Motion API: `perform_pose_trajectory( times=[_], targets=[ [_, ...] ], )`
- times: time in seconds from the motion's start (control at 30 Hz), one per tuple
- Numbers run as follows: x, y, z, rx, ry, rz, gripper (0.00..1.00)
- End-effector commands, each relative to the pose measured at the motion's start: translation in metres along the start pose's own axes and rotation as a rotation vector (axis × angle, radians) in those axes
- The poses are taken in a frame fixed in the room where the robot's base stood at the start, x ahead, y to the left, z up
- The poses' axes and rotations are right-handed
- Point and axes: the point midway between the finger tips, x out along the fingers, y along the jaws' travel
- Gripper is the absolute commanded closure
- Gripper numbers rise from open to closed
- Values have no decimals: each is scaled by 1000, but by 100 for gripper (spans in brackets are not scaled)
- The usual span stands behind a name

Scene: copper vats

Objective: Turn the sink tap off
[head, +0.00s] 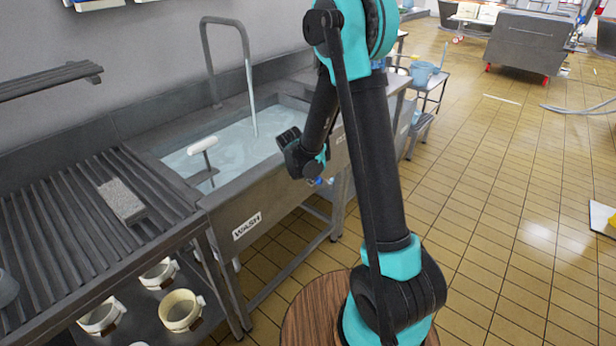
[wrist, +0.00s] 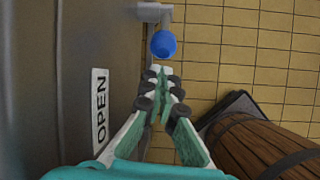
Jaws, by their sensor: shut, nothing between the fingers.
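A grey gooseneck tap (head: 205,55) rises behind the steel sink (head: 215,215). A pale stream of water (head: 251,100) falls from its spout into the water-filled basin (head: 240,145). In the wrist view, a round blue knob (wrist: 163,43) sits on a short grey pipe (wrist: 150,12) beside the sink's front wall. My gripper (wrist: 163,72) is shut and empty, its tips pointing at the knob and just below it in the picture. I cannot tell whether they touch. In the head view my wrist hides most of the gripper, in front of the sink.
A white label reading OPEN (wrist: 100,110) is on the grey wall left of my gripper. A white-handled tool (head: 203,146) stands in the basin. A ribbed drainboard (head: 85,215) adjoins the sink. Tiled floor (head: 500,200) on the right is mostly clear.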

Motion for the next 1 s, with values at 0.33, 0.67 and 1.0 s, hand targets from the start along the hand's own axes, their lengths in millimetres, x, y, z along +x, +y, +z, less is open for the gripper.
perform_pose_trajectory(
  times=[0.33,0.67,1.0],
  targets=[
    [34,0,0,1,0,0,100],
    [37,0,0,0,0,0,100],
    [34,1,5,4,35,-7,100]
  ],
)
